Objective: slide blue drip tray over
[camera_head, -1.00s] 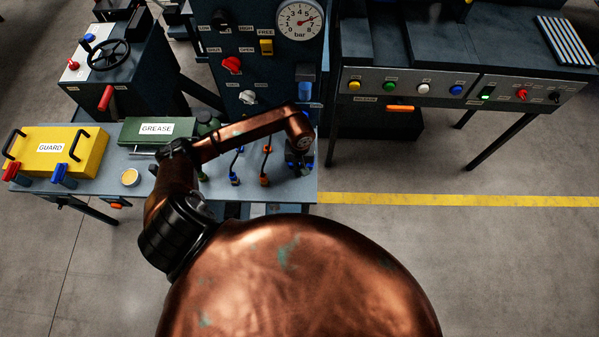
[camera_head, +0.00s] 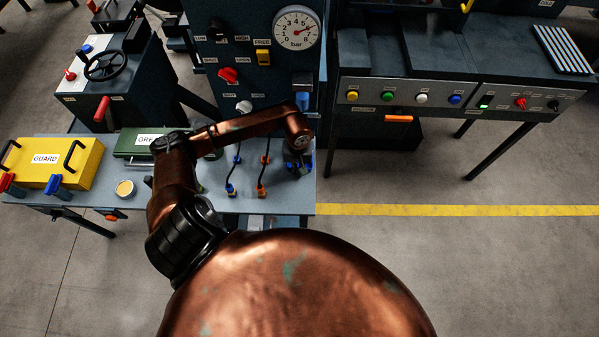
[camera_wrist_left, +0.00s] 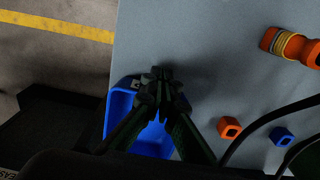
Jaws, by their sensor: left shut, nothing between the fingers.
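The blue drip tray (camera_wrist_left: 121,104) lies at the edge of the grey bench, seen from above in the left wrist view. My left gripper (camera_wrist_left: 158,75) is shut and empty. Its dark fingers cover much of the tray, with the tips near its far rim; I cannot tell whether they touch it. In the head view the left gripper (camera_head: 298,162) is over the bench's right end, and the tray is mostly hidden there. My right gripper is not in view.
On the bench (camera_head: 215,203) stand a yellow guard box (camera_head: 48,162), a green grease box (camera_head: 130,143), a small round tin (camera_head: 125,188) and cables with blue and orange plugs (camera_head: 261,190). A gauge panel (camera_head: 220,55) rises behind.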

